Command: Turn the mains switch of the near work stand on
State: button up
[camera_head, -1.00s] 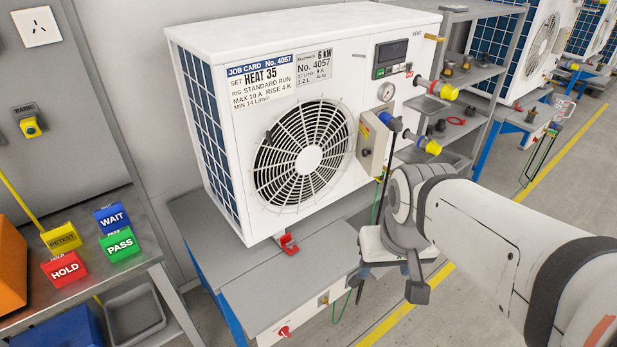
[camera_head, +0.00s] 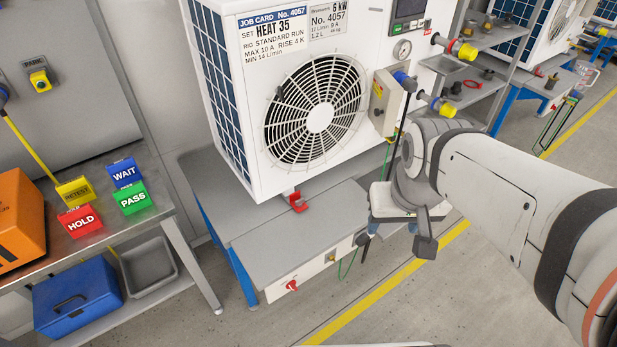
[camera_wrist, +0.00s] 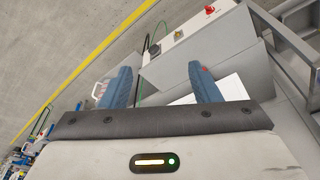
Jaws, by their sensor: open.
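The near work stand (camera_head: 290,255) has a grey top and carries a large white heat pump unit (camera_head: 236,130). Its red mains switch (camera_head: 292,285) sits on the white front panel (camera_head: 315,279), below the top's front edge. The switch's on or off position is too small to read. In the wrist view the red switch (camera_wrist: 209,10) shows at the upper right on the white panel (camera_wrist: 187,32). My gripper (camera_wrist: 162,85) is open, with two blue fingers apart and nothing held. The fingertips point towards the panel and are clear of the switch. In the head view my arm hides most of the gripper.
A bench with an orange case (camera_head: 20,225) and HOLD (camera_head: 80,220), WAIT, PASS and RETEST blocks stands at the left. A blue box (camera_head: 77,297) and grey tray (camera_head: 150,272) are below it. A cable hangs by the panel. Floor in front of the stand is clear.

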aim_at(291, 285)
jog(key=z, duration=0.1)
jog(key=k, duration=0.5)
jog(key=u, duration=0.55)
jog(key=i, duration=0.6)
jog(key=u, duration=0.75)
jog(key=k, duration=0.65)
jog(key=z, duration=0.35)
jog(key=i, duration=0.5)
jog(key=z, duration=0.05)
